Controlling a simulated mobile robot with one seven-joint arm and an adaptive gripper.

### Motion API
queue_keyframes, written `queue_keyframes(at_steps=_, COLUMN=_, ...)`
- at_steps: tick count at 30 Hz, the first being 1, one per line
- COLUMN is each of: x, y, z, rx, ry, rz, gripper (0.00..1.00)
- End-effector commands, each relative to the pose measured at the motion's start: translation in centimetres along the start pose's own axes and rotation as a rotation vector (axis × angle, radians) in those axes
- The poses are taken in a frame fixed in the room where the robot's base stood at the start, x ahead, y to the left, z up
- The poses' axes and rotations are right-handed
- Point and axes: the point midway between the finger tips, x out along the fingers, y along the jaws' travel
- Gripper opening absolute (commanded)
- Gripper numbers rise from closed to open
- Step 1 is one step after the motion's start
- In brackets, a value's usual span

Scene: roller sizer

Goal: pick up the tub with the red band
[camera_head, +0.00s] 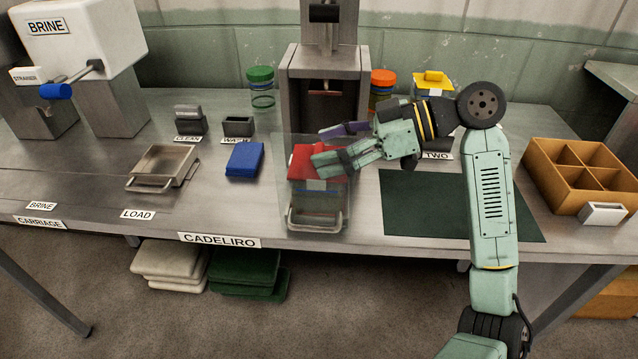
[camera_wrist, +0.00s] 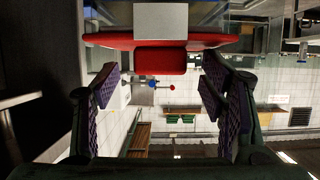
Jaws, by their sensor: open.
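The tub with the red band (camera_head: 305,158) shows red at its top, with a pale label on its front. It stands behind a clear guard at the front middle of the bench. In the wrist view its red top (camera_wrist: 110,40) spans the upper middle, with a red block jutting from it. My gripper (camera_head: 326,146) is open at the tub's top. In the wrist view its purple-padded fingers (camera_wrist: 158,80) stand either side of the red block, with visible gaps. The lower tub is partly hidden by the guard and tray.
A grey press (camera_head: 325,75) stands close behind the tub. A green-lidded jar (camera_head: 261,90), an orange-lidded jar (camera_head: 382,85) and a yellow-topped tub (camera_head: 433,80) stand at the back. A blue cloth (camera_head: 245,160) lies left. The dark mat (camera_head: 450,205) at right is clear.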

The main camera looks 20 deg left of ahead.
Motion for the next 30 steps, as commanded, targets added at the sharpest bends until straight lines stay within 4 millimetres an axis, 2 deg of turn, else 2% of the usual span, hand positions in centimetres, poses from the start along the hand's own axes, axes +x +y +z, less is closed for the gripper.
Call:
queue_keyframes(at_steps=2, x=-0.01, y=0.00, z=0.01, rx=0.000, ry=0.000, rz=0.000, gripper=0.64)
queue_keyframes(at_steps=30, x=-0.03, y=0.00, z=-0.01, rx=0.000, ry=0.000, rz=0.000, gripper=0.02)
